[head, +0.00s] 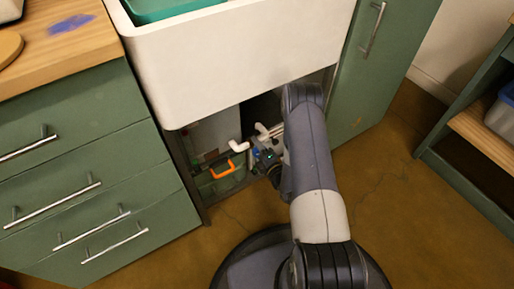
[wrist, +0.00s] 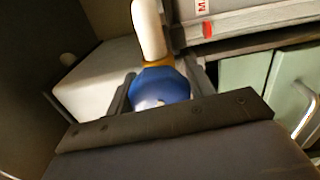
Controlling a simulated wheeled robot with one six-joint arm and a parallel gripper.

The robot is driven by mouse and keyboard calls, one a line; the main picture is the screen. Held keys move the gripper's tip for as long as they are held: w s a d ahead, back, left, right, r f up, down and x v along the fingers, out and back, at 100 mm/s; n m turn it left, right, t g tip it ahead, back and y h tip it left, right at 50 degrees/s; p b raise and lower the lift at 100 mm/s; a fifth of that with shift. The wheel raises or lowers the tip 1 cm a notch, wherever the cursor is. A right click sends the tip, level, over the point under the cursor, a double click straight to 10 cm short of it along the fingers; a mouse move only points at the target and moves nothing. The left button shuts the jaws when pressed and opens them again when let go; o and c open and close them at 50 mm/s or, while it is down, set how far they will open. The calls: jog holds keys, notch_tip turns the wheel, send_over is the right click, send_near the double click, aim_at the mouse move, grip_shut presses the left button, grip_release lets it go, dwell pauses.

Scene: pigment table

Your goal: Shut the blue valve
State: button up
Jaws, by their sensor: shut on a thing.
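The blue valve (wrist: 160,88) is a round blue knob in the wrist view, with a brass-coloured collar behind it and a white pipe (wrist: 149,30) rising from it. My gripper (wrist: 161,84) has one dark finger on each side of the knob and is shut on it. The gripper bar hides the knob's near edge. In the head view my gripper (head: 266,160) reaches into the open space under the white sink, beside white pipes (head: 268,132).
The white sink (head: 235,60) overhangs the opening. Green drawers (head: 95,190) stand at left and a green cabinet door (head: 370,70) at right. An orange-handled thing (head: 224,170) is on the cabinet floor left of my gripper. A pale box (wrist: 95,85) is left of the valve.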

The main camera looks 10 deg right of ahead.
jog(key=shift+f+m+b, duration=0.15)
jog(key=shift+m+b, duration=0.2)
jog(key=shift+m, duration=0.15)
jog(key=shift+m+b, duration=0.45)
jog(key=shift+m, duration=0.55)
jog(key=o, duration=0.9)
jog(key=shift+o, duration=0.2)
jog(key=p+v, duration=0.2)
jog(key=v, duration=0.8)
jog(key=shift+s+d+p, duration=0.15)
jog(key=shift+s+p, duration=0.25)
